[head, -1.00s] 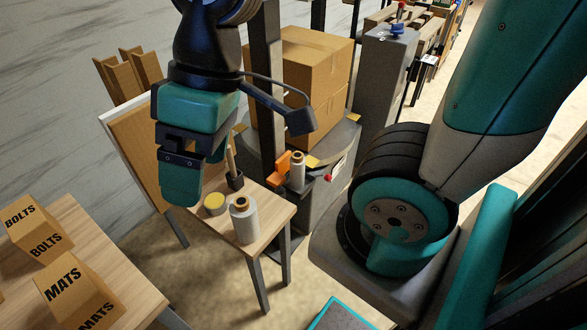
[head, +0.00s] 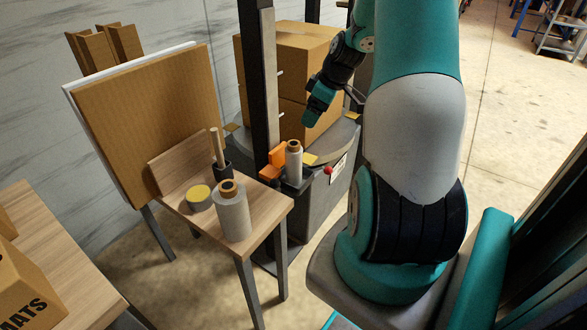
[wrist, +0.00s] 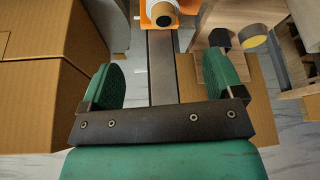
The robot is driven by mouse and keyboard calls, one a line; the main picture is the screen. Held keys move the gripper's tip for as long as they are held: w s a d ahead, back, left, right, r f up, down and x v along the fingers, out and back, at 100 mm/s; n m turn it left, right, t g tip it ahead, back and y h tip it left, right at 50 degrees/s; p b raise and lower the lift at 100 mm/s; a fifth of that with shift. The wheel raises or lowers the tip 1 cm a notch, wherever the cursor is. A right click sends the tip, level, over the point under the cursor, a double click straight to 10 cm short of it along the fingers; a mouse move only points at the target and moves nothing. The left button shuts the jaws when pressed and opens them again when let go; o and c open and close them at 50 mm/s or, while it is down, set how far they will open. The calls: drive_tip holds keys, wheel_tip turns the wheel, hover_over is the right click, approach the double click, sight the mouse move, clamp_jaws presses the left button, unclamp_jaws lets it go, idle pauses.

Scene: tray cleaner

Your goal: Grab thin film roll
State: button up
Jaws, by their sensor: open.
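A slim pale film roll (head: 294,162) with a brown core stands upright on the wrapping machine, beside an orange carriage part (head: 277,157). In the wrist view its end with the dark core (wrist: 165,12) shows at the top edge, ahead of and between the fingers. A wider grey film roll (head: 232,212) stands on the small wooden table (head: 262,222). My gripper (head: 312,117) is open and empty, above and to the right of the slim roll, in front of the stacked boxes. Its green fingers (wrist: 163,82) are spread apart and touch nothing.
Stacked cardboard boxes (head: 300,80) sit on the machine's turntable behind my gripper. The dark mast (head: 260,85) rises left of the slim roll. A yellow-topped tape roll (head: 199,197) and a dark cup (head: 222,169) stand on the small table.

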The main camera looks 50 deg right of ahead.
sight(296, 144)
drive_tip(key=x, duration=0.7)
drive_tip(key=b+x, duration=0.1)
drive_tip(key=x, duration=0.6)
drive_tip(key=shift+a+f, duration=0.2)
drive_tip(key=shift+a, duration=0.05)
drive_tip(key=c, duration=1.4)
drive_tip(key=shift+c, duration=0.5)
drive_tip(key=shift+r, duration=0.15)
